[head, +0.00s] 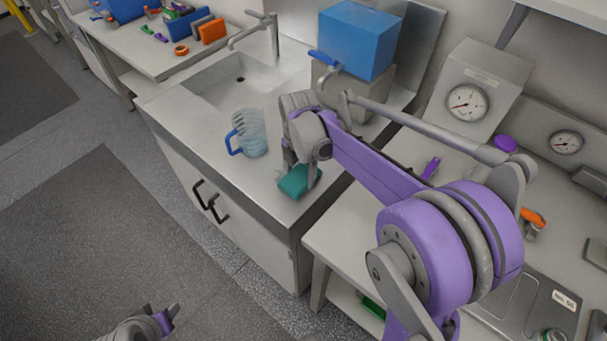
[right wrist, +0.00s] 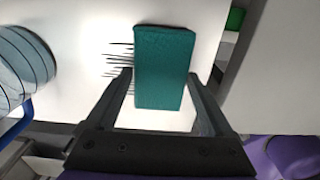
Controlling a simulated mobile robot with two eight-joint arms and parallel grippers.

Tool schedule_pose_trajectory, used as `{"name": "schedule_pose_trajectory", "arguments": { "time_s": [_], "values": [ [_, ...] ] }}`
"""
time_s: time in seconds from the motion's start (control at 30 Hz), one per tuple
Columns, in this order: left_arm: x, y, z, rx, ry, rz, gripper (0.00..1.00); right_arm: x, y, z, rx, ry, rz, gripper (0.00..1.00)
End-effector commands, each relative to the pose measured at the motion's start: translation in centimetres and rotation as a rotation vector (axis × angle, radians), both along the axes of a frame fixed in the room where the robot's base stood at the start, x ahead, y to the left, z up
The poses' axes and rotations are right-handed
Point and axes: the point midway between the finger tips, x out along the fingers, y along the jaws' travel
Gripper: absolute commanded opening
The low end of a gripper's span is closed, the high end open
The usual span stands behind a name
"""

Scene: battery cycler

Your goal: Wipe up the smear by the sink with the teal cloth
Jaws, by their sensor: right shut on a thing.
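The teal cloth (head: 294,184) is a thick block-like pad at the front right of the sink counter; it also shows in the right wrist view (right wrist: 164,60). My right gripper (head: 301,179) points down with its fingers on either side of the cloth, shut on it. The cloth is at or just above the counter; I cannot tell if it touches. The smear (right wrist: 119,56) shows as thin dark streaks left of the cloth in the right wrist view, partly hidden by it. The sink (head: 238,82) lies farther back. My left gripper (head: 165,318) is low at the left, its jaw state unclear.
A clear blue-handled pitcher (head: 250,134) stands left of the right gripper, close to it. A blue box (head: 356,40) sits behind on a grey unit with a tap. The counter's front edge is close to the cloth. A lower bench with gauges stands right.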

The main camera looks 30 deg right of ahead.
Motion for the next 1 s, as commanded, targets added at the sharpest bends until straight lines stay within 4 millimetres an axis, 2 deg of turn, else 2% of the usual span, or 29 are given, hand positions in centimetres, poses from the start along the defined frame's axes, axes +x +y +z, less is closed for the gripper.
{"name": "schedule_pose_trajectory", "arguments": {
  "time_s": [0.3, 0.53, 0.8, 1.0],
  "values": [
    [0.0, 0.0, -0.1, 0.000, 0.000, 0.000, 0.50, 2.4, 1.0, -0.2, 0.000, 0.000, 0.001, 0.42],
    [0.0, 0.0, 0.0, 0.000, 0.000, 0.000, 0.50, 3.1, 1.3, -0.3, 0.000, -0.001, 0.001, 0.42],
    [0.1, 0.0, 0.3, 0.000, -0.002, 0.000, 0.50, 5.2, 2.1, -0.1, 0.000, -0.001, 0.001, 0.42],
    [0.1, 0.0, 0.4, 0.000, -0.002, 0.000, 0.50, 5.8, 2.4, -0.1, 0.000, 0.000, 0.001, 0.42]
  ]
}}
